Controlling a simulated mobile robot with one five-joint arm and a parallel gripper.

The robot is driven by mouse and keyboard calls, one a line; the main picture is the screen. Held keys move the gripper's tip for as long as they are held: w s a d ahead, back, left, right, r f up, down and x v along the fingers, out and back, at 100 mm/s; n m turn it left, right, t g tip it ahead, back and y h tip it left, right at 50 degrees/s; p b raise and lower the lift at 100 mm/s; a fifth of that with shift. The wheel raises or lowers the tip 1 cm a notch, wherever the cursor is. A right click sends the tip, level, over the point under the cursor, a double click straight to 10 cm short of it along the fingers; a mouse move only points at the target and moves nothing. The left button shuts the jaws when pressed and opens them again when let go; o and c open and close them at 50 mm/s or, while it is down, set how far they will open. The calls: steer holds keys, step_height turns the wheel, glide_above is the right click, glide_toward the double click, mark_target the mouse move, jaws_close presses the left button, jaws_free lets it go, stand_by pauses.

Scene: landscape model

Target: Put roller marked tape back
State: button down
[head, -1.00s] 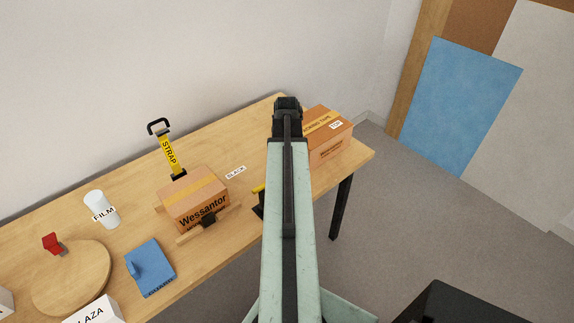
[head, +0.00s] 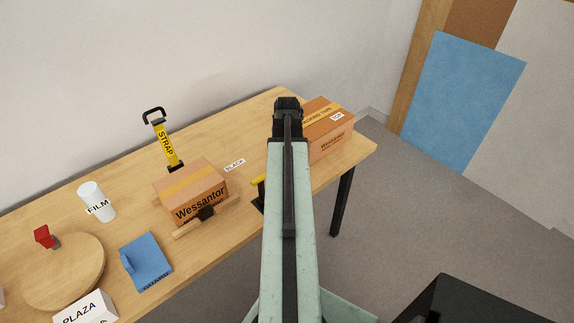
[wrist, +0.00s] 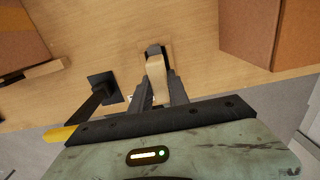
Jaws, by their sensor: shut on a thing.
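In the wrist view my gripper (wrist: 158,98) is shut on a beige, handle-like piece with a dark end, which I take to be the roller (wrist: 156,72). It is held over the wooden table, and I cannot tell whether it touches the top. No TAPE marking on it is readable. In the head view my own arm hides the fingers and the held piece; only the dark wrist (head: 287,104) shows, just left of the right-hand box.
A black stand (wrist: 104,86) with a yellow part is left of my fingers. A packing-tape box (head: 328,122) stands right, a Wessantor box (head: 192,195) left. The STRAP tool (head: 165,145), FILM roll (head: 96,202) and blue GUARD piece (head: 146,262) lie farther left. Bare table lies behind.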

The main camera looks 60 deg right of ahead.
steer(key=shift+f, duration=0.25)
steer(key=c, duration=1.2)
jaws_free()
steer(key=shift+o, duration=0.2)
step_height(320, 180, up, 8)
steer(key=p, duration=0.7)
steer(key=shift+p, duration=0.35)
steer(key=shift+f, duration=0.1)
